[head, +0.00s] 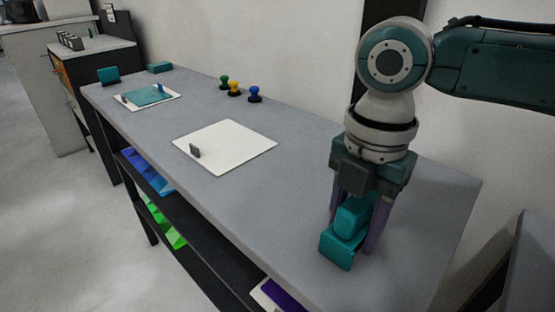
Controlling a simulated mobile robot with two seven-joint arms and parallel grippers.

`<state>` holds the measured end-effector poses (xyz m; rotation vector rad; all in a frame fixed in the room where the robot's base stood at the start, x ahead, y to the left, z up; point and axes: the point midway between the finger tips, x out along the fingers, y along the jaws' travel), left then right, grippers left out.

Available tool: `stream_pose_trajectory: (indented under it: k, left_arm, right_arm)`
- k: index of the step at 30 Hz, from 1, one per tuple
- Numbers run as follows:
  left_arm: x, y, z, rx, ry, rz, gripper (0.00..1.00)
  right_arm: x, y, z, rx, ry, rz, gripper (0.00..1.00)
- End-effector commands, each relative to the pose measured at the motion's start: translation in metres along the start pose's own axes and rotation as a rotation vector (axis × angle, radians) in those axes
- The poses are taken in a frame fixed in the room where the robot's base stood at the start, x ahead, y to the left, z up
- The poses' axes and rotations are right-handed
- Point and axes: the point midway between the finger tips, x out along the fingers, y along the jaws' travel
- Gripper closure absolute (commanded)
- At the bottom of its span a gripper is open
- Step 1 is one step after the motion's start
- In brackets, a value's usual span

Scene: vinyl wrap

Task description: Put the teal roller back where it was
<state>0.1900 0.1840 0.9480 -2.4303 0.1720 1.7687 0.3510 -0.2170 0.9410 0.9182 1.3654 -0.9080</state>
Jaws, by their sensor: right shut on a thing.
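My right gripper (355,225) is at the right part of the grey table, pointing down. Its purple fingers are shut on a teal piece (352,216), which I take to be the teal roller. A second teal block-like part (338,248) shows just below and in front of it. I cannot tell whether this is part of the roller or a stand under it, or whether it touches the table. The fingers partly hide the held piece. My left gripper is not in view.
The long grey table (300,185) holds a white board (230,145) with a small dark clip, and a further board with a teal sheet (150,95). Green, yellow and blue knobbed tools (254,94) stand near the wall. Two teal blocks (108,75) sit at the far end.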

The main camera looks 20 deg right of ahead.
Motion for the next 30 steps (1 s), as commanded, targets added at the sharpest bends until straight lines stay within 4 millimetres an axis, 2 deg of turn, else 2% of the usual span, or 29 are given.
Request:
stream_pose_trajectory:
  k: [7, 8, 10, 11, 12, 18, 26, 30]
  left_arm:
    - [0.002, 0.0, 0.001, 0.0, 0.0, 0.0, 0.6]
    - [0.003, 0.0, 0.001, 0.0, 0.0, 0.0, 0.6]
    - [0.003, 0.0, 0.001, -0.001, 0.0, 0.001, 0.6]
    - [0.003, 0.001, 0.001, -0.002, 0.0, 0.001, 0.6]
    - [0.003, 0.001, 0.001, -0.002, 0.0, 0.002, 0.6]
    - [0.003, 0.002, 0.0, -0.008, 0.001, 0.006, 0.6]
    - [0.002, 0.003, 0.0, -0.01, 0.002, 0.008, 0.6]
    - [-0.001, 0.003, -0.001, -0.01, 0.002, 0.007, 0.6]
  right_arm:
    - [0.007, -0.001, 0.0, 0.001, 0.0, -0.003, 0.92]
    - [0.008, -0.001, 0.0, 0.001, 0.0, -0.004, 1.0]
    - [0.011, -0.002, 0.0, 0.001, -0.001, -0.005, 1.0]
    - [0.011, -0.002, 0.0, 0.001, -0.001, -0.006, 0.44]
    - [0.011, -0.002, 0.0, 0.001, -0.001, -0.008, 0.4]
    - [0.01, -0.001, 0.0, 0.001, -0.001, -0.004, 0.18]
    - [0.009, 0.0, 0.0, 0.0, 0.0, -0.001, 0.18]
    - [-0.002, 0.0, 0.001, 0.001, -0.001, 0.001, 0.18]
